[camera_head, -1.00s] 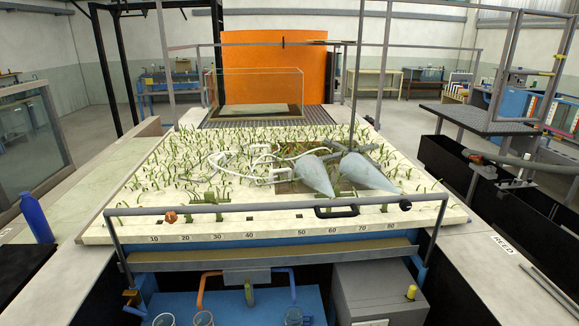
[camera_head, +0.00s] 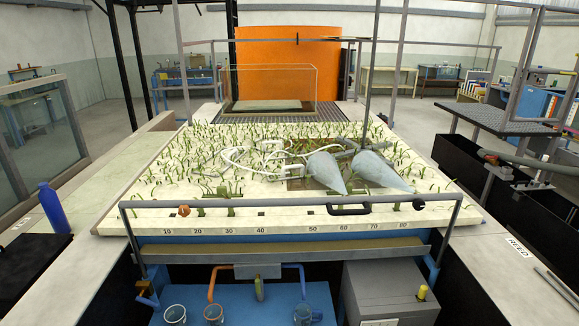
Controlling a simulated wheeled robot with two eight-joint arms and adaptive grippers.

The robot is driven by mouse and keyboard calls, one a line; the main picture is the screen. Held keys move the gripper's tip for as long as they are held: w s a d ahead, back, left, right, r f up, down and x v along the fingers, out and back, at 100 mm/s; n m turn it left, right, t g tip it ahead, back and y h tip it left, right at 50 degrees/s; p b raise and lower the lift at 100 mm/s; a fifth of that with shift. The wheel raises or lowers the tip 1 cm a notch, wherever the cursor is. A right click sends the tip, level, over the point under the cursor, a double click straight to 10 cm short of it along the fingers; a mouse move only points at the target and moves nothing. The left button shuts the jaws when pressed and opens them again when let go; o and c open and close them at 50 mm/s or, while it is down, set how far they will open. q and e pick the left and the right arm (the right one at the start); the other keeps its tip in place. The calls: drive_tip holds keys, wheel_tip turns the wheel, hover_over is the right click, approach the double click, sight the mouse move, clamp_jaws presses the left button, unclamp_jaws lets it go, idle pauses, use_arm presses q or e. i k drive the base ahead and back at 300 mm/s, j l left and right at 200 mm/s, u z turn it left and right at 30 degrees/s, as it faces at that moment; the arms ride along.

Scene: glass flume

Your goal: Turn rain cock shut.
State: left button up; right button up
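I cannot tell for certain which fitting is the rain cock. A small brass fitting (camera_head: 144,286) sits on blue pipework at the lower left. A yellow knob (camera_head: 422,292) stands on a grey cabinet (camera_head: 385,290) at the lower right. Whether any of these is open or shut is too small to tell. Neither of my grippers is in view.
A grey rail (camera_head: 285,203) crosses the front of the planted bed (camera_head: 150,215). Two grey tapered bodies (camera_head: 326,172) lie on the bed. Glass beakers (camera_head: 174,314) stand on the blue shelf below. A blue bottle (camera_head: 54,208) stands on the left ledge. Black troughs lie right.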

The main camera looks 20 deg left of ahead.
sight(139, 298)
drive_tip(key=u, duration=1.8)
drive_tip(key=l+z, duration=0.15)
drive_tip(key=z, duration=0.3)
